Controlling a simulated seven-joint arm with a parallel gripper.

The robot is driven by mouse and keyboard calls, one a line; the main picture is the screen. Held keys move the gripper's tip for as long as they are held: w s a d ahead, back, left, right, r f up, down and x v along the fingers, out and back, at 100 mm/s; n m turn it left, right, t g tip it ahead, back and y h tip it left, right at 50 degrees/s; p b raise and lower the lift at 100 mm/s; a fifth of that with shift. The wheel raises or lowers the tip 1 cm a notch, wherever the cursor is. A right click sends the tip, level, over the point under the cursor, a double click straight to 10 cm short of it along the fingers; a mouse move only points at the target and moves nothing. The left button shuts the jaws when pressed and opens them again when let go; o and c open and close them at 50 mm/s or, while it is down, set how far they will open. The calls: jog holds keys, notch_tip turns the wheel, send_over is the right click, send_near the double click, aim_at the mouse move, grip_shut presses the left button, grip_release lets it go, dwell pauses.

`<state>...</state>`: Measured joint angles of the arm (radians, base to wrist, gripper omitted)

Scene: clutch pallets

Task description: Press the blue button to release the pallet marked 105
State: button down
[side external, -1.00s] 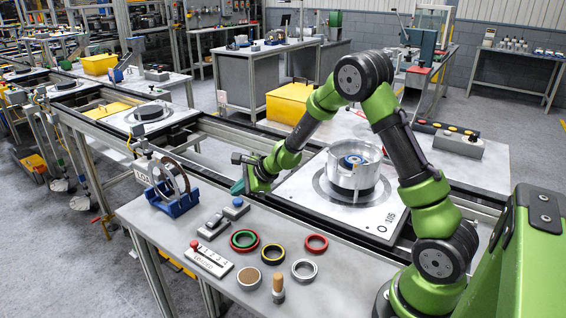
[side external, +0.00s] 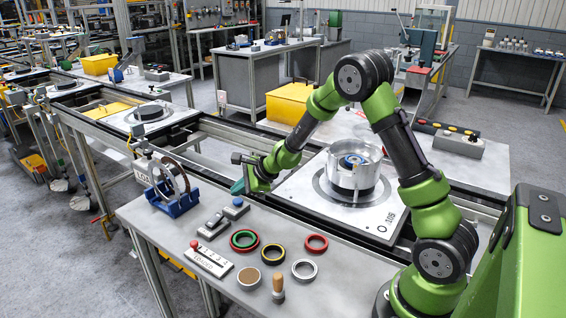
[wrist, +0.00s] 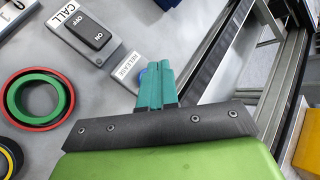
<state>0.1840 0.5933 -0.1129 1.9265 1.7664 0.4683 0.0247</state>
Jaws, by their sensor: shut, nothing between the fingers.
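The blue button (side external: 237,201) sits on a small grey release box at the back edge of the front table. In the wrist view the box (wrist: 122,68) reads RELEASE, and the blue button (wrist: 142,77) is mostly hidden behind my fingers. My gripper (side external: 238,187) is shut and empty, its teal fingertips (wrist: 155,67) pointing down just above the button; I cannot tell whether they touch it. The pallet marked 105 (side external: 376,226) lies on the conveyor to the right, a silver round housing (side external: 353,178) standing on it.
A CALL switch box (side external: 212,227) stands beside the release box. Coloured rings (side external: 244,240), a number strip (side external: 208,259) and a wooden-handled tool (side external: 278,288) lie on the table. A blue stand with a ring (side external: 174,203) is at its left end. Conveyor rails (side external: 222,186) run behind.

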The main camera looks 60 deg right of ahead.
jog(key=shift+f, duration=0.1)
dwell(0.7)
jog(key=shift+f, duration=0.3)
